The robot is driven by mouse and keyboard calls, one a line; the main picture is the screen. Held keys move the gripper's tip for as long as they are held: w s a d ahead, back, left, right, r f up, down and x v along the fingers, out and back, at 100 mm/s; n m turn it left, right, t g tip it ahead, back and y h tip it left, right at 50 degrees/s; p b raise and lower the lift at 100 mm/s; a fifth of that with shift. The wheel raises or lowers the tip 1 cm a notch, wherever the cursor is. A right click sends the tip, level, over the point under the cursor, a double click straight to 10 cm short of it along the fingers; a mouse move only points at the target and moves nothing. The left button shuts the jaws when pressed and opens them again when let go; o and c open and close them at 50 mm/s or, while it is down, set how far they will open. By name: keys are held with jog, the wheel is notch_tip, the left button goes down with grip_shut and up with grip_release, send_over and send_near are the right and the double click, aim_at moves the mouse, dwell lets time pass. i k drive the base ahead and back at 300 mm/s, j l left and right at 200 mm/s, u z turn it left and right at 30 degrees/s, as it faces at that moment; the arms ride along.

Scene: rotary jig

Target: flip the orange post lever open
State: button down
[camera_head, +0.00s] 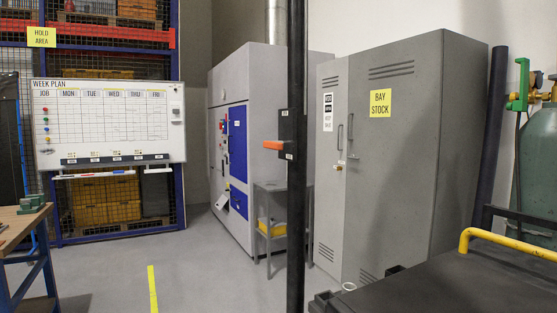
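An orange lever (274,145) sticks out to the left from a dark box (293,126) on a tall thin black post (295,220). The lever lies about level, pointing left. The post stands upright near the middle of the head camera view and runs from the top edge to the bottom. My gripper is not in view, so its distance from the lever cannot be seen.
A grey locker (404,160) and a grey machine with a blue panel (237,150) stand behind the post. A dark flat top (450,285) with a yellow handle (505,242) fills the lower right. A workbench (22,222) stands left. Open floor (190,270) lies left of the post.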

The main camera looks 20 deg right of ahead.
aim_at(273, 145)
jog(key=i+j+z, duration=0.1)
jog(key=i+z, duration=0.2)
jog(key=i+j+z, duration=0.25)
jog(key=i, duration=0.25)
jog(key=i+j+z, duration=0.3)
jog(key=i+l, duration=0.05)
jog(key=i, duration=0.05)
